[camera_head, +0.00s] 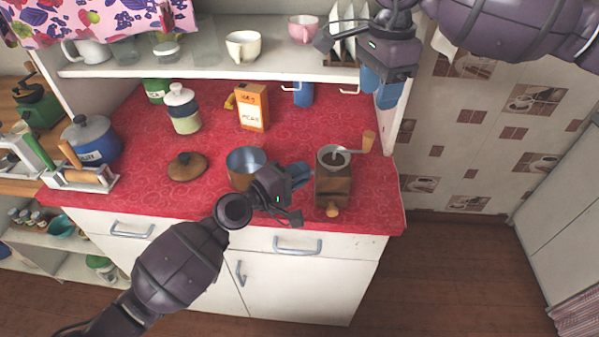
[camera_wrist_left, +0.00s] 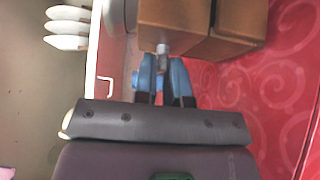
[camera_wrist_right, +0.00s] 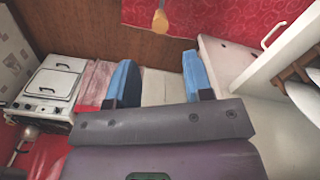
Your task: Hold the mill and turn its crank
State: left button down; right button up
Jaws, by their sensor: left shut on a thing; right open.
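The mill (camera_head: 335,186) is a brown wooden box with a metal top, standing near the counter's front right. Its crank (camera_head: 350,152) points right and ends in a wooden handle (camera_head: 369,140). My left gripper (camera_head: 299,176) is at the mill's left side. In the left wrist view its blue fingers (camera_wrist_left: 164,62) are shut on a small grey part beside the mill's wooden body (camera_wrist_left: 185,28). My right gripper (camera_head: 379,88) is open and empty, above and behind the crank. In the right wrist view the crank handle (camera_wrist_right: 160,21) shows beyond the open fingers (camera_wrist_right: 158,68).
A metal pot (camera_head: 245,166) stands left of the mill, with a wooden lid (camera_head: 187,166) further left. An orange box (camera_head: 252,107) and a jar (camera_head: 183,108) stand behind. A shelf (camera_head: 220,71) with cups overhangs the back. The counter ends right of the mill.

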aim_at(370, 134)
jog(key=shift+n, duration=0.5)
jog(key=shift+f, duration=4.8)
jog(key=c, duration=0.7)
